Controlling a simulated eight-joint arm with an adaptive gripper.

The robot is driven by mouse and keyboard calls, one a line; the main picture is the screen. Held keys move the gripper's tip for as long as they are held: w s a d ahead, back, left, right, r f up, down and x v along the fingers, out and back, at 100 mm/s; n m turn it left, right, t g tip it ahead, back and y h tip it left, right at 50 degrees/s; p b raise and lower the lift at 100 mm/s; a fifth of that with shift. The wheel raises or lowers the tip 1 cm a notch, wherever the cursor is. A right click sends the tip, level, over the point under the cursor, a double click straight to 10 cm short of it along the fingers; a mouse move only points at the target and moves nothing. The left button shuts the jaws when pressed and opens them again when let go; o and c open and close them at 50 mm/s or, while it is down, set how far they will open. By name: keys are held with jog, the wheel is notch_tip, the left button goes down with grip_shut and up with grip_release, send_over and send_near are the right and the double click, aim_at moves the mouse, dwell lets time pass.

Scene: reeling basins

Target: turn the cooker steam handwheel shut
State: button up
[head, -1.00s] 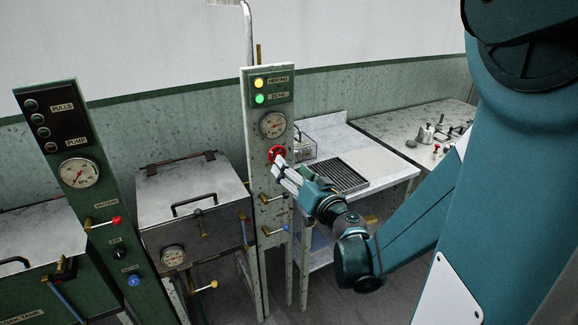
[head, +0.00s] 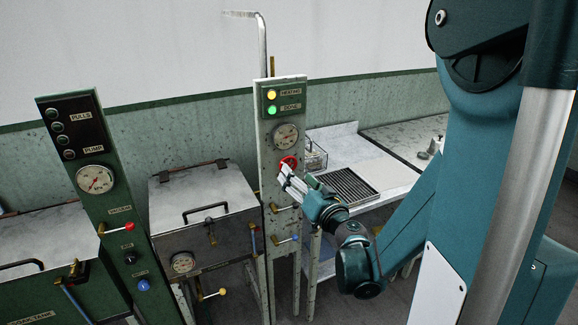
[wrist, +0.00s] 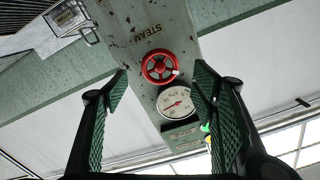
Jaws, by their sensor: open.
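The red steam handwheel (head: 289,162) is on the upright green-grey panel (head: 266,180), below a round gauge. In the wrist view the handwheel (wrist: 160,68) shows whole, with spokes and a small pale mark on its right rim, beside the word STEAM. My gripper (head: 283,175) is in front of the panel, just below the wheel in the head view. In the wrist view my gripper (wrist: 160,72) is open and empty, its fingers spread either side of the wheel in the picture. The fingers look apart from the wheel; the exact gap cannot be told.
The panel gauge (head: 286,137) sits above the wheel, under a lit yellow lamp (head: 271,95) and green lamp (head: 271,110). Brass valves with red (head: 296,206) and blue (head: 295,238) ends project below. A metal-lidded basin (head: 203,195) stands left, a table with a grate (head: 348,187) right.

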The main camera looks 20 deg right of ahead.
aim_at(286, 162)
jog(key=shift+w, duration=0.2)
dwell(0.3)
jog(key=shift+w+b, duration=0.45)
jog(key=shift+w, duration=3.35)
jog(key=c, duration=0.9)
